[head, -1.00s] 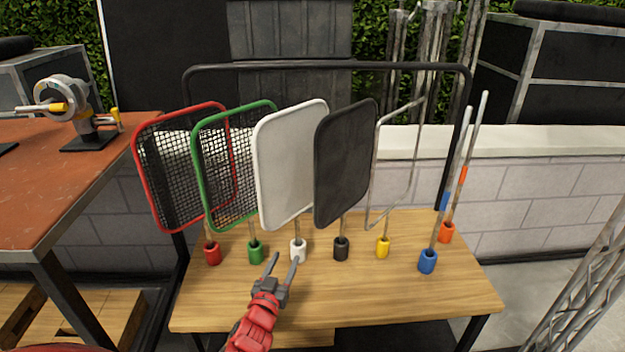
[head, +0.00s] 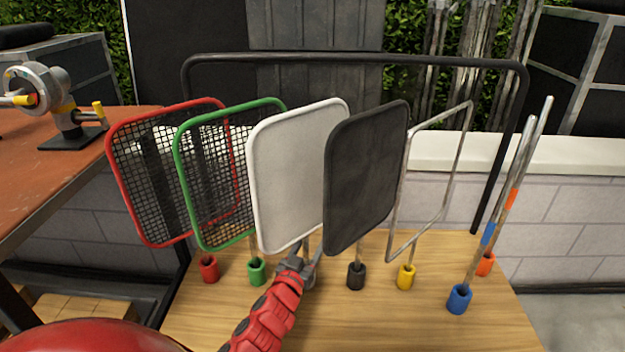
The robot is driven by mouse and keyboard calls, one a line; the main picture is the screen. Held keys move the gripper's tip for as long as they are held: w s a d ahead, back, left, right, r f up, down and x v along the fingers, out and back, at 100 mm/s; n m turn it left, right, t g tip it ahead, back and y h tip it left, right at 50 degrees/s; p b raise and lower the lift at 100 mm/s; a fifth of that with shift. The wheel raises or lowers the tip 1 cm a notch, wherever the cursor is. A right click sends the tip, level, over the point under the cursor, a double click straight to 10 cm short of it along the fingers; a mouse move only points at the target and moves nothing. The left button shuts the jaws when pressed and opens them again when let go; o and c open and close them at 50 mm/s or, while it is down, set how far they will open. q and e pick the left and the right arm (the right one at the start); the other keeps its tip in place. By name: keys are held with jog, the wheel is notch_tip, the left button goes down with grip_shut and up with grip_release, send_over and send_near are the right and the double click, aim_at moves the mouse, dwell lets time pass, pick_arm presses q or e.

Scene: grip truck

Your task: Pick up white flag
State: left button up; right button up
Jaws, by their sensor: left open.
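The white flag (head: 297,172) is a solid white panel in a rounded frame. It stands upright in the middle of the row on the wooden table, between the green mesh flag and the black flag. Its thin stem goes down toward a white holder (head: 309,281), mostly hidden by my gripper. My left gripper (head: 304,256) is open, just below the panel's lower edge at the stem. One finger is on each side of the stem as far as I can see; I cannot tell if either touches it. My right gripper is not in view.
A green mesh flag (head: 190,180) and a red mesh flag (head: 126,190) stand to the left. A black flag (head: 365,180) and an empty wire frame (head: 456,165) stand to the right. Two poles rise from blue (head: 459,299) and orange holders. A black rail (head: 350,59) runs behind.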

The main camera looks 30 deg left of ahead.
pick_arm(q)
jog(key=shift+r, duration=0.15)
jog(key=shift+s, duration=0.1)
jog(key=shift+c, duration=0.7)
jog(key=c, duration=0.5)
grip_shut()
jog(key=shift+r, duration=0.1)
